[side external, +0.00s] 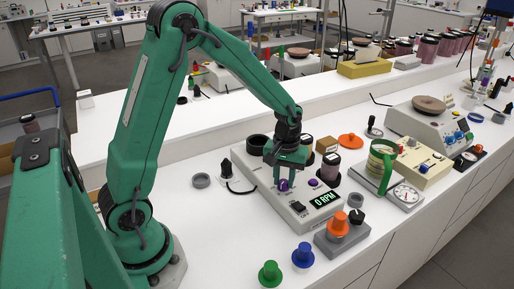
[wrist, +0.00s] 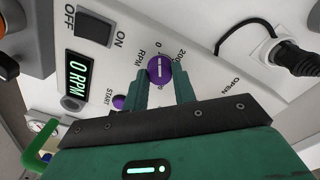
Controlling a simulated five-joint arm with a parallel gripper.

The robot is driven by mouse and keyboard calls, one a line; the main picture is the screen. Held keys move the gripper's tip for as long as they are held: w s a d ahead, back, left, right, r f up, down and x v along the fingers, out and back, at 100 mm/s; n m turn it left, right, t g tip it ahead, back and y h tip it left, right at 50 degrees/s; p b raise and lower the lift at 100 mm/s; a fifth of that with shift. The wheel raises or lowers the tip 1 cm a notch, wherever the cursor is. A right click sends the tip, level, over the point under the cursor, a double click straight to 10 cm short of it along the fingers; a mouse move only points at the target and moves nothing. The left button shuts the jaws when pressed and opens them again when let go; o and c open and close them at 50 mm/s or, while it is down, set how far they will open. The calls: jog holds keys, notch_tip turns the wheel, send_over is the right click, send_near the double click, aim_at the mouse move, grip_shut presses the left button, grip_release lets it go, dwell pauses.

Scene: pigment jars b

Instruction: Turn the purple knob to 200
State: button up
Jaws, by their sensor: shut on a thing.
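The purple knob (wrist: 159,68) sits on the light panel of a mixer-like device (side external: 300,207). In the wrist view its white line runs nearly upright in the picture, with the upper end toward the 0 mark. The 200 mark (wrist: 179,56) is to the right of the 0. My gripper (wrist: 162,79) points down at the panel and is shut on the knob, one green finger on each side. In the side view the knob (side external: 284,185) shows just below the fingers. The display (wrist: 81,80) reads 0 RPM.
A smaller purple START button (wrist: 119,102) lies left of the fingers, near the display. An ON/OFF switch (wrist: 93,23) is beyond it. A black plug with a cable (wrist: 290,58) is at right. A grey box with an orange knob (side external: 338,224) stands before the device.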

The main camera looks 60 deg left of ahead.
jog(key=m, duration=1.1)
dwell(0.3)
jog(key=shift+r+m, duration=0.1)
jog(key=shift+m, duration=0.2)
jog(key=o, duration=1)
